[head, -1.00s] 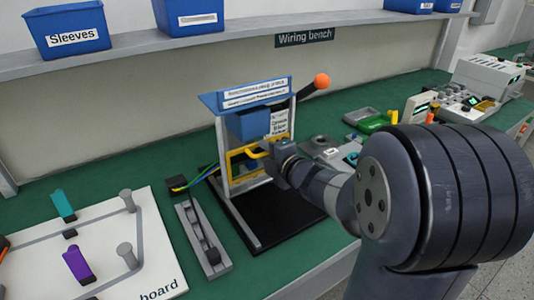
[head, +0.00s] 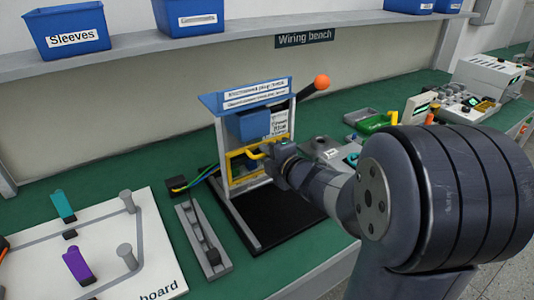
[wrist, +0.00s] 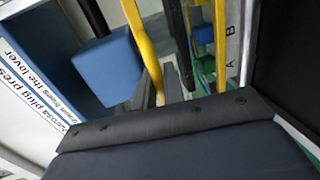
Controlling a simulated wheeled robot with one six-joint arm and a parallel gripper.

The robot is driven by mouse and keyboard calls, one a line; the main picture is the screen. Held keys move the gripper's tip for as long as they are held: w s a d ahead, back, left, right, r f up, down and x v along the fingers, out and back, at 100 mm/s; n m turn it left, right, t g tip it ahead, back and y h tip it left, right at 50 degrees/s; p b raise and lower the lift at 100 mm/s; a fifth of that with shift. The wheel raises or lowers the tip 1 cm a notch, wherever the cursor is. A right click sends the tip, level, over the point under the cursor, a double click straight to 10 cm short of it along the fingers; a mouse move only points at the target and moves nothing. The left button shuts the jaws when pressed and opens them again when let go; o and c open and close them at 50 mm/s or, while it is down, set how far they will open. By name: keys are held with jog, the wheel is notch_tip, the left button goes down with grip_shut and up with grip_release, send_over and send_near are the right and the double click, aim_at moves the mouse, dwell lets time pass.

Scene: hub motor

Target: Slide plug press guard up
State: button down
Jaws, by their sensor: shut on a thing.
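The plug press (head: 256,100) stands on the bench with a blue top, a blue block and an orange-knobbed lever (head: 308,90). Its yellow guard (head: 236,154) is a frame across the front, below the blue block. My gripper (head: 268,154) is shut on the guard's handle at its upper right. The fingertips are small and partly hidden by my own wrist in the head view.
Coloured wires (head: 203,177) lead into the press from the left. A grey channel (head: 203,238) and a white board (head: 80,245) with pegs lie left of it. A green tray (head: 374,123) and other gear are to the right. A shelf (head: 150,42) with blue bins runs above.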

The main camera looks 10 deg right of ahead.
notch_tip(320, 180, up, 9)
jog(key=p, duration=0.7)
jog(key=shift+r, duration=0.2)
jog(key=shift+f, duration=0.1)
jog(key=c, duration=1.6)
grip_release()
jog(key=shift+c, duration=0.2)
jog(key=shift+s, duration=0.1)
jog(key=p+v, duration=0.1)
jog(key=v, duration=0.9)
jog(key=shift+s, duration=0.3)
jog(key=shift+w+d, duration=0.1)
